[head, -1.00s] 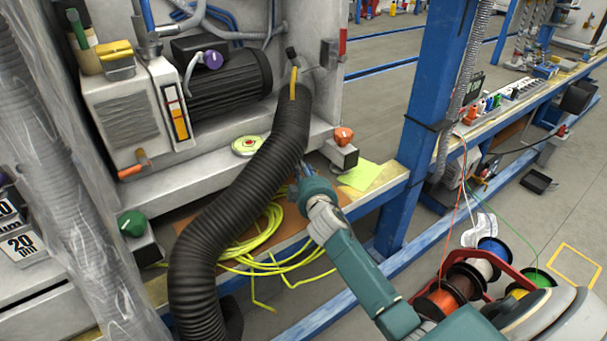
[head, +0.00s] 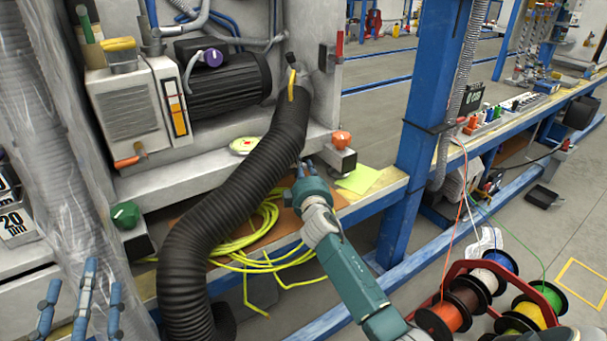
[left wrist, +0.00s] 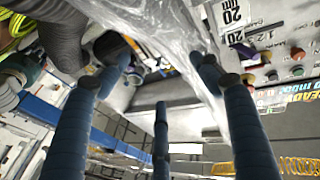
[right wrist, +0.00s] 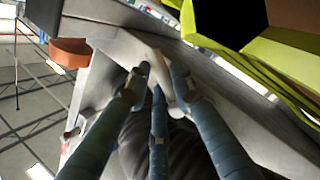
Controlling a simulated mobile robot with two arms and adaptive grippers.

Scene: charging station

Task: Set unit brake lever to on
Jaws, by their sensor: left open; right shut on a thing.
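My right gripper (head: 303,169) is beside the black corrugated hose (head: 258,158), below the orange knob (head: 341,140) on its grey box. In the right wrist view its fingers (right wrist: 158,82) are closed together around a small pale lever-like piece (right wrist: 178,100) by a grey surface; most of it is hidden by the fingers. I cannot tell for certain that this is the unit brake lever or how it is set. My left gripper (head: 84,295) is open and empty at the lower left, near the plastic-wrapped column (head: 62,185). It shows also in the left wrist view (left wrist: 160,85).
Yellow cable coils (head: 262,228) lie on the bench under the hose. A green knob (head: 125,214) stands left of it. A blue post (head: 425,130) rises right of my right arm. Wire spools (head: 470,295) stand at the lower right.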

